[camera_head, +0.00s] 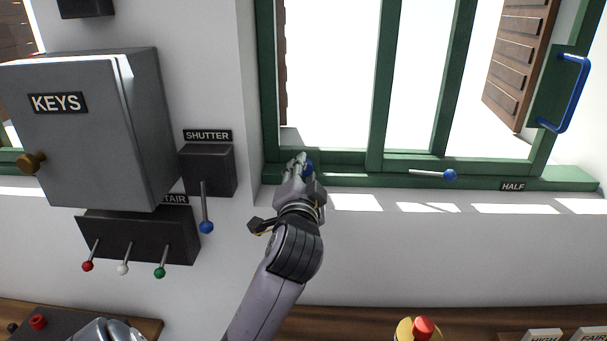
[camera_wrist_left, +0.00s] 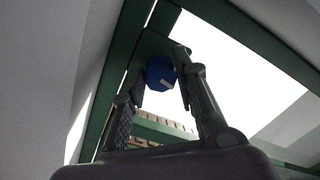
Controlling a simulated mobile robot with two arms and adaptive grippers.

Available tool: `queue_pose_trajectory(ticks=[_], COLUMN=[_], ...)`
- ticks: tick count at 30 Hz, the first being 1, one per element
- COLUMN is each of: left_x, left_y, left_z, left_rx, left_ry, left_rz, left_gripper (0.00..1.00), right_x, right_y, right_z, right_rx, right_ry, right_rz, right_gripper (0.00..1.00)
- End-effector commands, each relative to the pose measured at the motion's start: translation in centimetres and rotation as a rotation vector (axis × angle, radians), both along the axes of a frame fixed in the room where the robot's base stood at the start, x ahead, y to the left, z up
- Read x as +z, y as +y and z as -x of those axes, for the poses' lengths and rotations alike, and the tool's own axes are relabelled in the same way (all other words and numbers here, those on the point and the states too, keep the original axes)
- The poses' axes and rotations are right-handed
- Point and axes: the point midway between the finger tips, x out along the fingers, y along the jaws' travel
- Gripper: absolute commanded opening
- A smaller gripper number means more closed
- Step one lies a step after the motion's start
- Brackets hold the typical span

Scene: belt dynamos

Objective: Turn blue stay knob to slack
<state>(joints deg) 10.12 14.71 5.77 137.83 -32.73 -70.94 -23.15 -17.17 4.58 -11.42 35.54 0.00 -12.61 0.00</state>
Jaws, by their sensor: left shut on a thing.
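A round blue knob (camera_head: 308,167) sits low on the left part of the green window frame (camera_head: 345,157), just above the sill. In the left wrist view the blue knob (camera_wrist_left: 159,72) has a small pale mark on its face. My left gripper (camera_head: 299,165) reaches up to it and is shut on it, one finger on each side. The fingers hide part of the knob in the head view. A thin stay lever with a blue ball end (camera_head: 450,175) lies along the frame to the right. My right gripper is not in view.
A grey KEYS cabinet (camera_head: 100,150), a SHUTTER lever box (camera_head: 208,170) and a panel of small levers (camera_head: 140,232) are on the wall at left. A HALF label (camera_head: 513,186) and blue handle (camera_head: 578,95) are at right. A red button (camera_head: 423,327) stands below.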

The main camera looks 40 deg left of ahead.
Motion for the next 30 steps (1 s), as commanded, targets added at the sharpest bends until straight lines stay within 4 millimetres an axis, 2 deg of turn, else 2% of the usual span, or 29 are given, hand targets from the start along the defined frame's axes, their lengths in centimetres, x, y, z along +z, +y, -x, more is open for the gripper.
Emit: queue_pose_trajectory(ticks=[12,29,30], left_x=[-0.41,-0.49,-0.49], left_y=[-0.09,-0.06,-0.06], left_z=[-0.08,-0.08,-0.08], left_rx=[-0.001,0.000,0.000], left_ry=[-0.118,-0.135,-0.135], left_rz=[0.156,0.178,0.178], left_gripper=[0.00,0.00,0.29], right_x=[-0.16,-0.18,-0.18], right_y=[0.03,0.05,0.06], right_z=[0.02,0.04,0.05], right_rx=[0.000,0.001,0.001], right_ry=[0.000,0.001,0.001], right_rz=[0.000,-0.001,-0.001], right_gripper=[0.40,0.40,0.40])
